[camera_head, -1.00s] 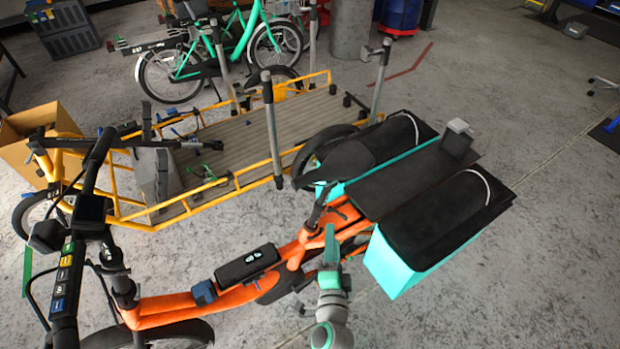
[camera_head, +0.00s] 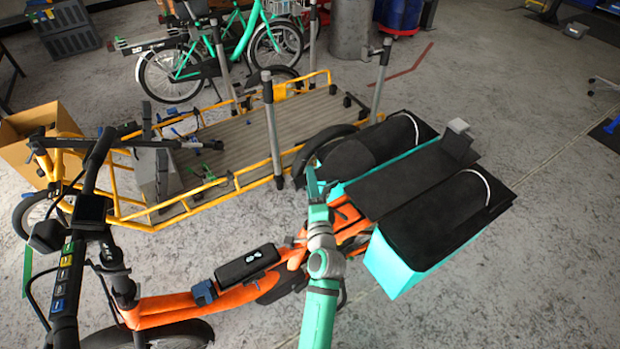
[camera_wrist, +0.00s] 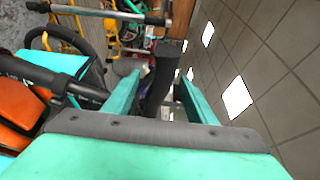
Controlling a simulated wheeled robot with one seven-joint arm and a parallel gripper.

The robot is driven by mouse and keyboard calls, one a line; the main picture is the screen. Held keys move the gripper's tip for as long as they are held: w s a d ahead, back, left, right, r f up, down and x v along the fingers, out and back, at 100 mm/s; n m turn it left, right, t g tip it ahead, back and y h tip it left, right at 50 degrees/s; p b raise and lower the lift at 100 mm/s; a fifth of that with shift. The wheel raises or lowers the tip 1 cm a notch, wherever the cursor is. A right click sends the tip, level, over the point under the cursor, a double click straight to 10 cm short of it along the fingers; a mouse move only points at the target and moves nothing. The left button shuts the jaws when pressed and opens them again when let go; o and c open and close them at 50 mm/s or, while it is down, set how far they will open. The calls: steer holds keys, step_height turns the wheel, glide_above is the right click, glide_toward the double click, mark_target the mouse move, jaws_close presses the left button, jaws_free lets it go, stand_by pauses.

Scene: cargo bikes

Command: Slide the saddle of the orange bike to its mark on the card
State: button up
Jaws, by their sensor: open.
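The orange bike (camera_head: 180,308) stands in front. Its black saddle (camera_head: 345,158) is at the upper end of its rear part, beside the black-topped boxes. My gripper (camera_head: 313,178) has come up from below to the saddle's front end. In the wrist view, my two teal fingers are apart, and a dark upright shape, apparently the saddle (camera_wrist: 163,75), lies between them; contact cannot be told. A dark bar (camera_wrist: 50,77), perhaps the seat post, runs in from the left. A black strip with coloured labels (camera_head: 65,272) lies by the handlebar; I cannot tell whether it is the card.
Teal boxes with black tops (camera_head: 405,265) flank the bike's rear. A yellow cargo bike (camera_head: 215,195) with upright grey posts stands close behind. A cardboard box (camera_head: 30,150) is at left. Open concrete floor lies at right.

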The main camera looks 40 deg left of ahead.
steer(key=shift+x, duration=1.15)
jaws_close()
steer(key=shift+w+d+r, duration=0.15)
steer(key=shift+w+r, duration=0.1)
steer(key=shift+r, duration=0.45)
steer(key=shift+w+d+r, duration=0.1)
steer(key=shift+w+r, duration=0.15)
steer(key=shift+r, duration=0.5)
steer(key=shift+c, duration=0.6)
jaws_free()
steer(key=shift+o, duration=0.6)
steer(key=shift+f, duration=0.15)
steer(key=shift+s, duration=0.1)
steer(key=v, duration=1)
steer(key=shift+s+d, duration=0.3)
